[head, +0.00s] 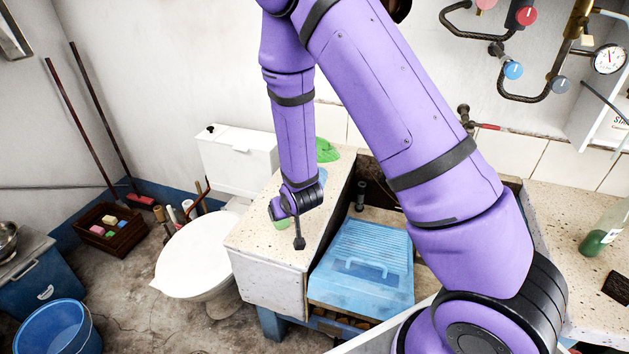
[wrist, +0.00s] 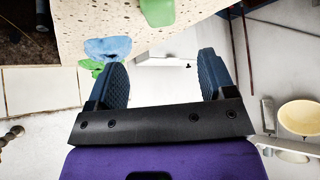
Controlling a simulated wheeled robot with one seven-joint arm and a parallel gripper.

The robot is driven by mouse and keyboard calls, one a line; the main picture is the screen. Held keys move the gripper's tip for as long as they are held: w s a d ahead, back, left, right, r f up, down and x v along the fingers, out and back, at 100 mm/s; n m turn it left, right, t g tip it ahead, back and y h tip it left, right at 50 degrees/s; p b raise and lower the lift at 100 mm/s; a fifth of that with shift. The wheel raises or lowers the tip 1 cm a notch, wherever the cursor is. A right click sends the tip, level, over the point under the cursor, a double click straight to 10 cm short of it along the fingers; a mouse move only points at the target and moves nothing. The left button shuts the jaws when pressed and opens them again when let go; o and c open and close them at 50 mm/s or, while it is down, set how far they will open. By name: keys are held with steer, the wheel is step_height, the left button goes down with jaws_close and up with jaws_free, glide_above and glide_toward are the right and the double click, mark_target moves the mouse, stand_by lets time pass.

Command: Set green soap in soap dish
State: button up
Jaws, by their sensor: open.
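The green soap (head: 279,208) sits on the speckled stone ledge, partly hidden by my gripper in the head view. In the wrist view the green soap (wrist: 158,11) is a block cut off by the top edge, ahead of the fingers.
A green leaf-shaped item (head: 327,151) lies at the ledge's back, beside the blue dish. A blue ribbed board (head: 363,300) sits in the trough right of the ledge. A white toilet (head: 195,262) stands left. A bottle (head: 604,232) stands on the right ledge.

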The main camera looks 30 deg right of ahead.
steer(key=s+d+r, duration=0.1)
steer(key=s+r, duration=0.2)
steer(key=r, duration=0.6)
steer(key=s+d+r+g, duration=0.1)
steer(key=s+d+r, duration=0.1)
steer(key=r, duration=0.6)
steer(key=s+d+r, duration=0.1)
steer(key=s+r, duration=0.2)
steer(key=r, duration=0.6)
steer(key=s+d+r, duration=0.2)
steer(key=s+r, duration=0.4)
steer(key=s, duration=0.4)
steer(key=s+d+r+g, duration=0.1)
steer(key=s+d+r, duration=0.1)
steer(key=s+r, duration=0.4)
steer(key=s, duration=0.4)
steer(key=shift+s+r, duration=0.3)
steer(key=shift+r, duration=0.1)
steer(key=o, duration=0.5)
steer(key=shift+s+d, duration=0.15)
steer(key=shift+s, duration=0.25)
steer(key=shift+c, duration=0.2)
steer(key=shift+w, duration=0.1)
